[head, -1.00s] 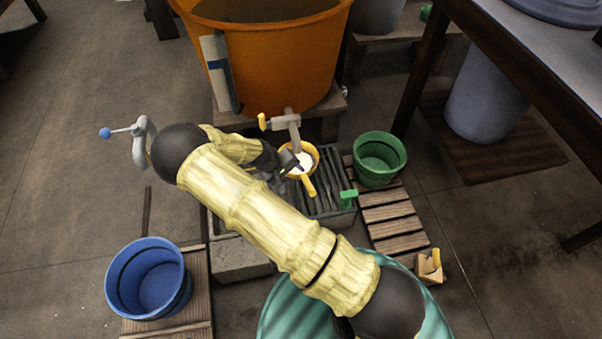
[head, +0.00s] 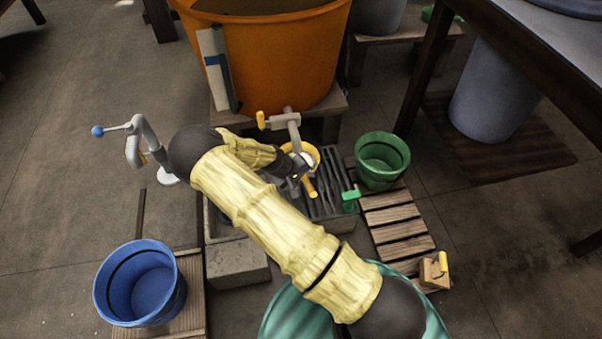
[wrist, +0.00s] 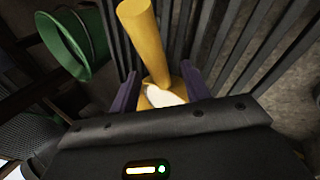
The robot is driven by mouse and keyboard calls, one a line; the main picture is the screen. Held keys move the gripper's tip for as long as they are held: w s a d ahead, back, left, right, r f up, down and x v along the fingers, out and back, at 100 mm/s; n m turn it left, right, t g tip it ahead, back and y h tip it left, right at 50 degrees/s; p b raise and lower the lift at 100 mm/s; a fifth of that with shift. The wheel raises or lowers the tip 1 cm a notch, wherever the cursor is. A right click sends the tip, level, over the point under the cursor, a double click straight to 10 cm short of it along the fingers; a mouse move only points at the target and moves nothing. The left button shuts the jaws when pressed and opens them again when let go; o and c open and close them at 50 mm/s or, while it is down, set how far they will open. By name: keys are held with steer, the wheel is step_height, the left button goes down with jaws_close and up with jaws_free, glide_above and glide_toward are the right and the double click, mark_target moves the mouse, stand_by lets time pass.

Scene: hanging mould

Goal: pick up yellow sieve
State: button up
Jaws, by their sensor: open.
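The yellow sieve (head: 313,152) sits on a dark slatted rack (head: 334,205) under a grey spout, with something white in its bowl. Its handle points toward the front of the picture. My gripper (head: 300,178) is at the sieve, where the handle meets the bowl, and hides part of it. In the wrist view, the jaws (wrist: 160,88) are open, one purple finger on each side of the yellow handle (wrist: 146,42). The white content shows between them. I cannot tell whether either finger touches the handle.
A grey spout with a yellow lever (head: 284,121) stands over the sieve, below a large orange tub (head: 270,60). A green bucket (head: 382,160) and a small green-handled thing (head: 350,198) are close on the right. A blue bucket (head: 140,285) stands at front left.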

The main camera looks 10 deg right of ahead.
steer(key=b+x, duration=0.1)
steer(key=x, duration=0.1)
steer(key=shift+w+d+f, duration=0.1)
steer(key=shift+d+f, duration=0.1)
steer(key=shift+f, duration=0.15)
steer(key=shift+c, duration=0.5)
jaws_close()
